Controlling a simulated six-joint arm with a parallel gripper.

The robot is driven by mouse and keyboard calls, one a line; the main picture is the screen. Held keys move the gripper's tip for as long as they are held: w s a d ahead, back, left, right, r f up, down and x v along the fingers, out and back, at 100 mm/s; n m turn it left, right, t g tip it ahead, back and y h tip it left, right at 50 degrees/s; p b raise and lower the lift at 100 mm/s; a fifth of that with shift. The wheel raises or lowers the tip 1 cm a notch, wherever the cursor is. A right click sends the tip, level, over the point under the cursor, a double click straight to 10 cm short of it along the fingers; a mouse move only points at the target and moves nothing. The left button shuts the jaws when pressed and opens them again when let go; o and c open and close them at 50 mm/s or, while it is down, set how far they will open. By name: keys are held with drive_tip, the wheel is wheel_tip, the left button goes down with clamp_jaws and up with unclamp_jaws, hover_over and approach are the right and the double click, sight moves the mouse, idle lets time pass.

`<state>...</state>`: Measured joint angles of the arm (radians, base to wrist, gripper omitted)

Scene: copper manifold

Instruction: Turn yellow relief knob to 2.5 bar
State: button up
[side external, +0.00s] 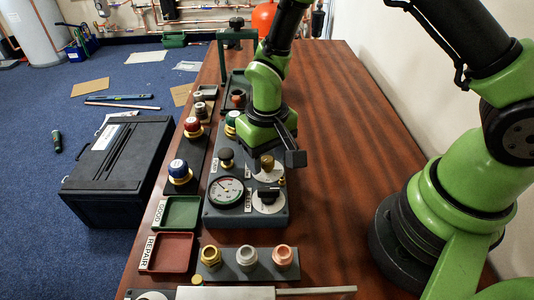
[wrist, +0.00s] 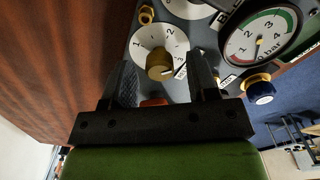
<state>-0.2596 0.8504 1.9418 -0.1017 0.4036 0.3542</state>
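The yellow relief knob (wrist: 160,66) is brass-coloured and sits in the middle of a white numbered dial (wrist: 143,42) in the wrist view. Its exact setting is too small to read. My gripper (wrist: 162,62) is open, with one finger on each side of the knob in the picture; I see no clear contact. In the side view my gripper (side external: 276,158) is over the same white dial (side external: 262,173) and hides most of the knob. A round gauge marked bar (wrist: 258,37) is right of the dial; it also shows in the side view (side external: 226,191).
A second white dial with a black knob (side external: 268,196) is at the panel's near end. A dark knob (side external: 226,158) stands left of my gripper. A blue-capped knob (wrist: 260,90) is below the gauge. Green (side external: 181,213) and red trays (side external: 167,252) lie left. The table right of the panel is clear.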

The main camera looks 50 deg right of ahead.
wheel_tip(320, 180, up, 10)
idle(0.6)
wheel_tip(320, 180, up, 11)
drive_tip(key=m+t+y, duration=0.1)
drive_tip(key=t, duration=0.2)
hover_over(267, 158)
drive_tip(key=s+d, duration=0.3)
drive_tip(key=s, duration=0.2)
drive_tip(key=s+d+r+t+y, duration=0.1)
drive_tip(key=s+r+t, duration=0.3)
drive_tip(key=s, duration=0.6)
drive_tip(key=shift+d+r+m, duration=0.35)
drive_tip(key=shift+d+m, duration=0.05)
drive_tip(key=shift+d, duration=0.1)
